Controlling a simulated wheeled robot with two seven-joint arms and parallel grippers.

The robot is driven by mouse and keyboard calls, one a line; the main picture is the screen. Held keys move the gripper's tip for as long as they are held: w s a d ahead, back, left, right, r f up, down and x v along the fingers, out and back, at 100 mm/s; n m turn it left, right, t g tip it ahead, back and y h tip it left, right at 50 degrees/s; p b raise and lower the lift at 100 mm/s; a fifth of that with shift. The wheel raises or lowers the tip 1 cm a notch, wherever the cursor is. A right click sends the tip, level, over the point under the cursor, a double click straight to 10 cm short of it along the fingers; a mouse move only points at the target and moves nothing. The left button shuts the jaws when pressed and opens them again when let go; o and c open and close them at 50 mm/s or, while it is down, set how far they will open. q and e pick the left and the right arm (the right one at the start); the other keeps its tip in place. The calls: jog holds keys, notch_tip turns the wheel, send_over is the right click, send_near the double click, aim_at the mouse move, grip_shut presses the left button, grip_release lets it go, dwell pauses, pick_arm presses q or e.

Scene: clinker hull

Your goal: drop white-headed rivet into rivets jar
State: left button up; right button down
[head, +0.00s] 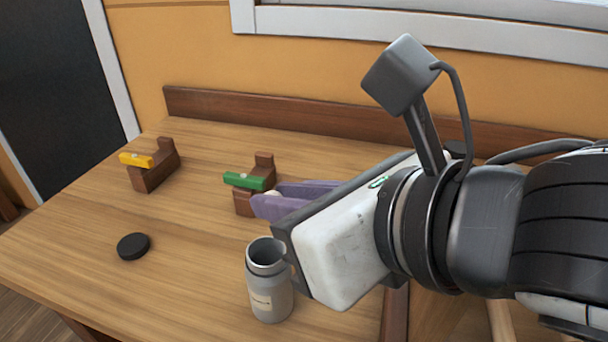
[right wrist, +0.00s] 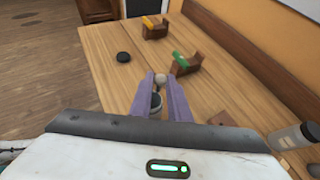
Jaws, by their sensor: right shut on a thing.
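My right gripper (head: 272,198) has purple fingers and is shut on the white-headed rivet. The rivet's pale round head (right wrist: 160,79) shows between the fingertips in the right wrist view; its shank is hidden. An open grey jar (head: 270,302), probably the rivets jar, stands upright on the table; its label is too small to read. In the head view the fingertips are higher in the picture than its mouth. In the right wrist view the jar (right wrist: 156,102) shows partly between the fingers, beyond the rivet. My left gripper is not in view.
A black disc (head: 133,246) lies flat on the table (head: 190,225). Brown wooden blocks carry a yellow strip (head: 136,159) and a green strip (head: 243,181). A second, dark-topped jar (right wrist: 290,137) stands at the right in the right wrist view.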

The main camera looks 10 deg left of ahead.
jog(key=c, duration=1.6)
grip_release()
jog(key=shift+r, duration=0.15)
jog(key=shift+b+v, duration=1.15)
jog(key=shift+v, duration=3.95)
